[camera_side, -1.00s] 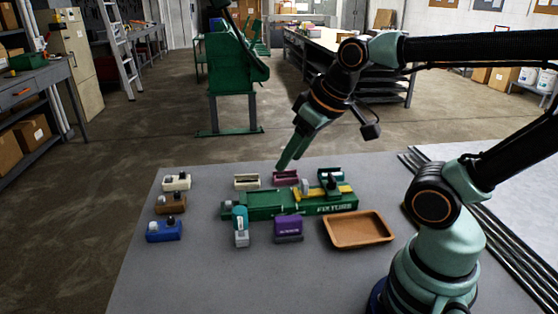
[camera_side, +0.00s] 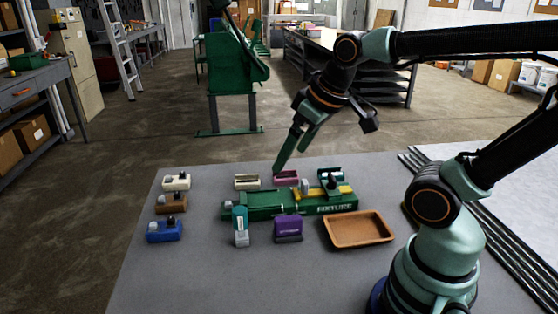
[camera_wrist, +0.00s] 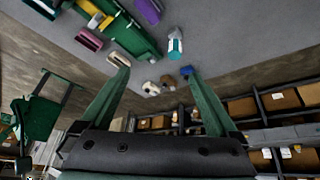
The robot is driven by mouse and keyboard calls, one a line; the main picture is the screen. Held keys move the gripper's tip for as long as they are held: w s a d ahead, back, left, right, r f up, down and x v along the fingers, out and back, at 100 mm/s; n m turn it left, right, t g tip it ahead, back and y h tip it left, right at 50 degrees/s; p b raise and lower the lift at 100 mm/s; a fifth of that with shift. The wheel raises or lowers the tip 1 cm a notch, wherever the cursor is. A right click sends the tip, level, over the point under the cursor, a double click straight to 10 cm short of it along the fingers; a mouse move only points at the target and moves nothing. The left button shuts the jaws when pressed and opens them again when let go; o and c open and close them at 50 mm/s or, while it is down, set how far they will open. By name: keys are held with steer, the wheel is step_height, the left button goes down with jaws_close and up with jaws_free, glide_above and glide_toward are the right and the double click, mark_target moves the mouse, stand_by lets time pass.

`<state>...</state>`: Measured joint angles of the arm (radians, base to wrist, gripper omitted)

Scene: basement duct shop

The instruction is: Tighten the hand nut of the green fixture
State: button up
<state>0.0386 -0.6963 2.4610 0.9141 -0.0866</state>
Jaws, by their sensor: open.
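The green fixture (camera_side: 262,207) lies on the grey table, with a yellow bar (camera_side: 318,193) along its right part. A dark upright knob (camera_side: 332,181), which looks like the hand nut, stands at the bar; its exact seating is too small to tell. In the wrist view the fixture (camera_wrist: 128,35) runs across the upper left, with part of the yellow bar (camera_wrist: 90,8) at the edge. My gripper (camera_side: 288,160) is open and empty, above the table's far side, left of the knob. Its two green fingers spread apart in the wrist view (camera_wrist: 157,74).
Pink (camera_side: 286,178) and cream (camera_side: 247,182) holders stand behind the fixture. A teal-and-white piece (camera_side: 241,228), a purple block (camera_side: 288,228) and a brown tray (camera_side: 358,228) stand in front. White, brown and blue (camera_side: 164,231) blocks line the left. The front left table is clear.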

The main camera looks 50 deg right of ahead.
steer(key=w+d+f+n+g, duration=0.1)
steer(key=w+d+n+g, duration=0.25)
steer(key=d, duration=0.75)
steer(key=n+g, duration=0.2)
steer(key=n, duration=0.3)
glide_above(333, 177)
step_height(333, 177, down, 5)
step_height(333, 177, down, 12)
steer(key=shift+w+r, duration=0.1)
steer(key=shift+r, duration=0.05)
steer(key=c, duration=1.4)
